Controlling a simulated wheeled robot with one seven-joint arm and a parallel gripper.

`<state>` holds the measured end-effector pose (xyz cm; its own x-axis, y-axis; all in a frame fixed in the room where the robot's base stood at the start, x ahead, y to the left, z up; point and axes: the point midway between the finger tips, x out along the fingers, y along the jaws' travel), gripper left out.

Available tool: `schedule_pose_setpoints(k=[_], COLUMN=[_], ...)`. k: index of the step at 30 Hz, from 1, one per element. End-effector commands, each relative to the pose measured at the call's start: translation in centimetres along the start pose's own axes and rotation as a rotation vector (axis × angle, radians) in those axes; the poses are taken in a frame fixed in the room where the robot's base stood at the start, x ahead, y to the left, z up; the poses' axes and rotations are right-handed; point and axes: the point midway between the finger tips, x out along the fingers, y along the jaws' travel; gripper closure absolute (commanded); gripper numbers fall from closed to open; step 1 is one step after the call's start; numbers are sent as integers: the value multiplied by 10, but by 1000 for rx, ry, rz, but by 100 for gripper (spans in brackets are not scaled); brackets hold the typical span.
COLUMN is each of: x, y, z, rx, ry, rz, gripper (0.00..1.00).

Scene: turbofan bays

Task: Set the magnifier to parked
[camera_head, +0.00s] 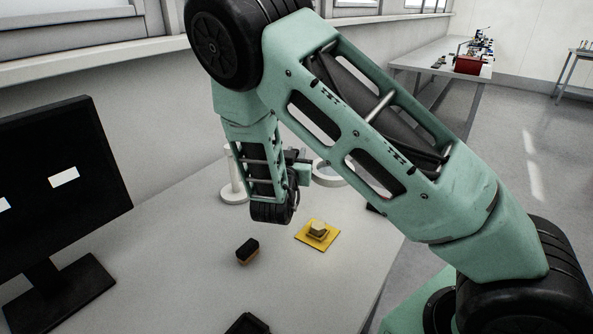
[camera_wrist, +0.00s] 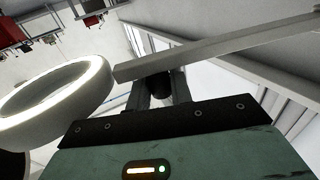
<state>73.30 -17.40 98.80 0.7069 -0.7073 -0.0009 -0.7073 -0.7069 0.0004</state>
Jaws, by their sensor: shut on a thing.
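The magnifier has a white round base and post (camera_head: 234,188) at the back of the table, partly hidden by my arm. Its pale lens ring (camera_head: 329,173) shows just right of my gripper (camera_head: 304,172). In the wrist view the lit ring (camera_wrist: 58,100) fills the left side, and a grey bar of the magnifier (camera_wrist: 215,50) runs from beside the ring to the upper right. My gripper (camera_wrist: 160,90) is shut on the magnifier, with a dark rounded part between the fingers. The exact contact is partly hidden.
A monitor (camera_head: 60,185) stands at left. Another bench (camera_head: 425,62) is at the back right.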

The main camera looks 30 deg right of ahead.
Motion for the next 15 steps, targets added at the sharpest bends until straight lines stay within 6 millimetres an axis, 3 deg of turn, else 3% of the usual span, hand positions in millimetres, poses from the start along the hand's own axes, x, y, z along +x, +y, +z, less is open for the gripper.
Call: schedule_pose_setpoints(k=[3, 15], x=[28, 100], y=[2, -6], z=[4, 4], rx=[-1, 1], ry=[1, 5], rz=[-92, -445], gripper=[100, 100])
